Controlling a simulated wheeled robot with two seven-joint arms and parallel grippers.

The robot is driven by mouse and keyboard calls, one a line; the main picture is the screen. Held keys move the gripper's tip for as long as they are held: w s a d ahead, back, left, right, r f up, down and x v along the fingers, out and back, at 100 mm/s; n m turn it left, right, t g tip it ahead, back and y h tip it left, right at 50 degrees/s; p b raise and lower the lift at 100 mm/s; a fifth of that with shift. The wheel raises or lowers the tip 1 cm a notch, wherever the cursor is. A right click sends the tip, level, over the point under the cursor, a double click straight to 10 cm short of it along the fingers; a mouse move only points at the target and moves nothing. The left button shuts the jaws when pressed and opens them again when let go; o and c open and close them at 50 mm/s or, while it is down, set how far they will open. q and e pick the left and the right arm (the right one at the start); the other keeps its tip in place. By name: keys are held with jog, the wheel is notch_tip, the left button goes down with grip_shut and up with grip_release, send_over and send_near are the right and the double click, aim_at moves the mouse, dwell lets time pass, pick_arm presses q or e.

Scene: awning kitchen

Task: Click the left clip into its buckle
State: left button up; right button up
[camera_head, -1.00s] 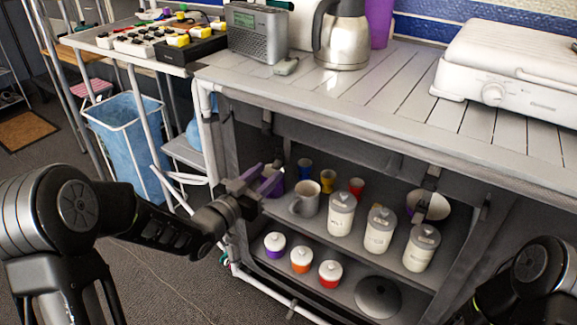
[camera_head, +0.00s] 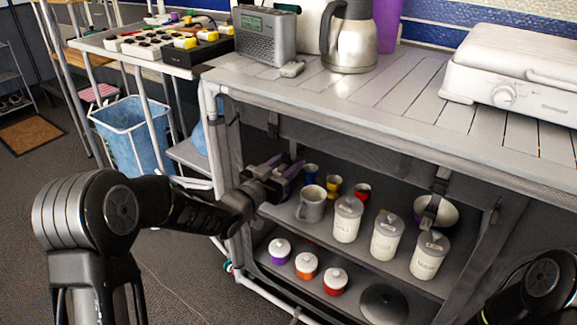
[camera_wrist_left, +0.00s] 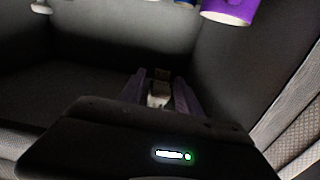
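My left gripper (camera_head: 286,170), with purple fingers, is inside the upper left opening of the shelf unit, just below a dark hanging strap with a small fitting (camera_head: 272,124). Its fingers look apart. In the left wrist view the purple fingers (camera_wrist_left: 160,88) stand either side of a small grey and dark piece. I cannot tell whether that piece is the clip, the buckle or part of the gripper, nor whether the fingers touch it. The left clip and buckle are too dark to tell apart.
A grey mug (camera_head: 312,204), small coloured cups and lidded canisters (camera_head: 347,220) stand on the upper shelf right of the gripper. Small lidded jars (camera_head: 306,267) are on the lower shelf. A second strap (camera_head: 438,187) hangs at right. The frame post (camera_head: 222,170) is close left.

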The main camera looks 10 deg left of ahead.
pick_arm(q)
jog(key=shift+w+d, duration=0.1)
jog(key=shift+w, duration=0.1)
jog(key=shift+c, duration=0.2)
grip_shut()
dwell(1.1)
jog(key=shift+r, duration=0.1)
